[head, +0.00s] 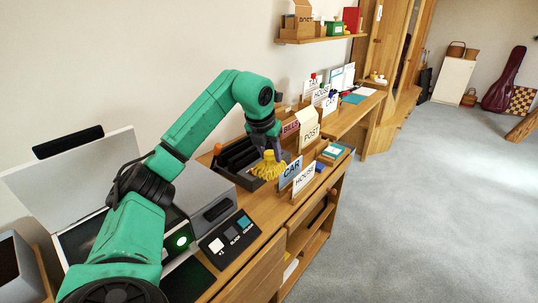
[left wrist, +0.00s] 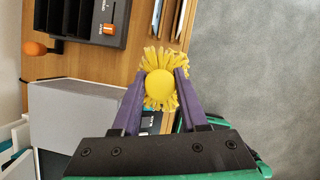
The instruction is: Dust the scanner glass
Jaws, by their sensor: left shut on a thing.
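My left gripper (head: 268,150) is shut on a yellow duster (head: 267,168) with shaggy strands, held over the far part of the desk beside the black slotted tray. In the left wrist view, the duster's round yellow knob (left wrist: 160,90) sits between the two purple fingers of the gripper (left wrist: 160,76). The scanner stands at the near left with its pale lid (head: 60,178) raised. Its dark glass (head: 80,236) is partly hidden by my left arm. The duster is well away from the glass. My right gripper is not in view.
A grey box (head: 209,211) and a dark panel (head: 230,236) lie between duster and scanner. Open carpet (head: 430,210) is at right.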

